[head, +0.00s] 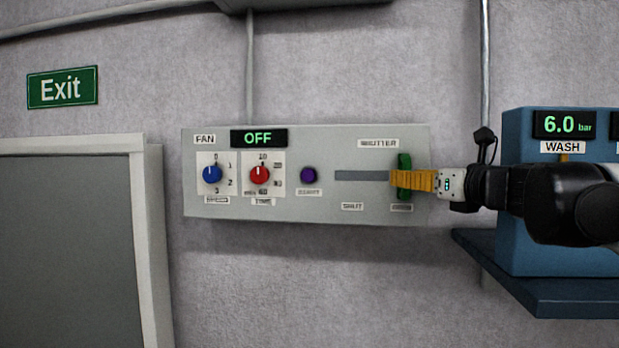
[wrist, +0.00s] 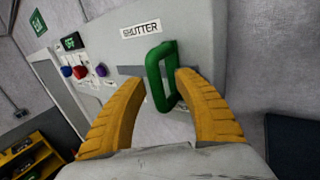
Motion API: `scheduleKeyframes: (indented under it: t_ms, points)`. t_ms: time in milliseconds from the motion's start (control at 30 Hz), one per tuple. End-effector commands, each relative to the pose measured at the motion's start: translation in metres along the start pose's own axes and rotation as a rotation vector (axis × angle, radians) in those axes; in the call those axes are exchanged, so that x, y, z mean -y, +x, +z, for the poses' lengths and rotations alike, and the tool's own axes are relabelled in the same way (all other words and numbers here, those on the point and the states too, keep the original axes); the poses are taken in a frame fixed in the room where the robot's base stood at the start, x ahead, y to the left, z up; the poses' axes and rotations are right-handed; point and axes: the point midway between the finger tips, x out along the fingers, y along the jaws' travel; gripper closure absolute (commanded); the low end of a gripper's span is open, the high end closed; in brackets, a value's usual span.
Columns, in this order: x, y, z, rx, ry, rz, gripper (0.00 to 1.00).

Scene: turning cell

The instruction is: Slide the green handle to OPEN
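The green handle (head: 404,163) is an upright loop on the front of the grey control panel. It sits at the right end of the dark horizontal slot (head: 362,176), above the right-hand label (head: 401,208) and away from the SHUT label (head: 352,206). In the wrist view the handle (wrist: 155,80) stands between the two yellow fingers of my gripper (wrist: 161,79). The fingers are part-way apart, one on each side of it, with a small gap showing. My gripper (head: 412,180) reaches the handle from the right in the head view, covering its middle.
The panel also carries a blue FAN knob (head: 212,174), a red knob (head: 260,175), a purple button (head: 308,175) and an OFF display (head: 258,138). A blue WASH unit (head: 545,240) on a shelf stands to the right, behind my arm. An Exit sign (head: 62,88) hangs left.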

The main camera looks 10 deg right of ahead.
Motion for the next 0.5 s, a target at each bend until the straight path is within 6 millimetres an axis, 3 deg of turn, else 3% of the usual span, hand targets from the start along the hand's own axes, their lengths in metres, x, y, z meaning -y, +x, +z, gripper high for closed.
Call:
scheduleKeyframes:
  t_ms: [167, 500]
  points:
    - [0.000, 0.000, 0.020, 0.000, 0.000, 0.000, 0.62]
    - [0.001, -0.001, 0.085, 0.000, 0.001, -0.001, 0.62]
